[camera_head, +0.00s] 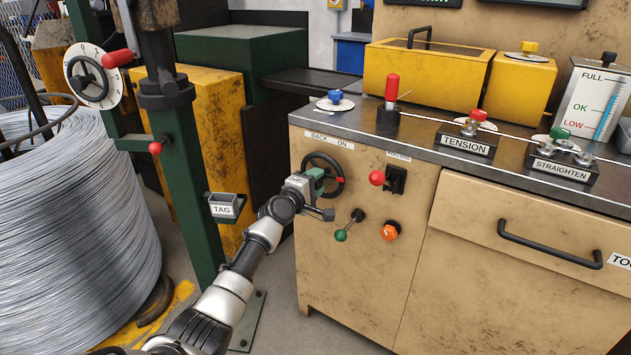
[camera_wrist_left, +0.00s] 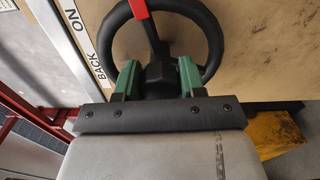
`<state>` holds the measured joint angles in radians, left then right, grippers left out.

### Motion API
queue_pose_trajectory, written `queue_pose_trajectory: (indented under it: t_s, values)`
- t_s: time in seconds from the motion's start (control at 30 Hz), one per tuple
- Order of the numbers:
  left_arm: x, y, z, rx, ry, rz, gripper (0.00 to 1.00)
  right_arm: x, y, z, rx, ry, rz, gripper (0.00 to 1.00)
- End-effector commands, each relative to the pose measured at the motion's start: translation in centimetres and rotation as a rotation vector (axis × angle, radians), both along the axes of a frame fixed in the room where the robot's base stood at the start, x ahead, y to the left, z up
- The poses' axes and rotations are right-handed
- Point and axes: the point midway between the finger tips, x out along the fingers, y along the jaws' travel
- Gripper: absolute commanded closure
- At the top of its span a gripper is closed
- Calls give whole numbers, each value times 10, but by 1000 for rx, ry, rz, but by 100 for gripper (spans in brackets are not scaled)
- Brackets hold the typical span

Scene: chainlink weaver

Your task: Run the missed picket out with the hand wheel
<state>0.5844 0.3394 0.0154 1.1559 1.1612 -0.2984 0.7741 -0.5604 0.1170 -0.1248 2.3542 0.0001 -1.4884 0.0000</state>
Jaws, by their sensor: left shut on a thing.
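The hand wheel (camera_head: 313,155) is a small black ring with a red grip, on the tan cabinet front below the BACK / ON label (camera_head: 329,139). It fills the top of the left wrist view (camera_wrist_left: 212,42), where a red spoke or grip (camera_wrist_left: 139,8) points up from its hub. My left gripper (camera_head: 317,174) is at the wheel, its green fingers on either side of the dark hub in the left wrist view (camera_wrist_left: 156,78). It is shut on the hub, and the fingers hide part of the wheel. My right gripper is out of view. No picket can be made out.
Right of the wheel are a red-knobbed switch (camera_head: 377,178), a green-knobbed lever (camera_head: 341,235) and an orange knob (camera_head: 389,231). A green post (camera_head: 190,200) with a TAG holder (camera_head: 226,206) and a wire coil (camera_head: 75,230) stand to the left.

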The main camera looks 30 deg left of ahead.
Motion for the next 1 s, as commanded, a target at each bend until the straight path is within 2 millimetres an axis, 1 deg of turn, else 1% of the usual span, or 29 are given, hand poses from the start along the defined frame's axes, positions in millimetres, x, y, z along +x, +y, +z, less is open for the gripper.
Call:
queue_pose_trajectory:
  t_s: [0.53,0.57,0.7,1.0]
  values:
    - [0,0,-1,-24,4,0,100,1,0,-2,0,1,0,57]
    - [0,0,-1,-24,4,0,56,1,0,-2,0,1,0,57]
    - [0,0,-1,-23,4,0,35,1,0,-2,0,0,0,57]
    - [-1,0,0,-23,3,0,35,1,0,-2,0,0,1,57]
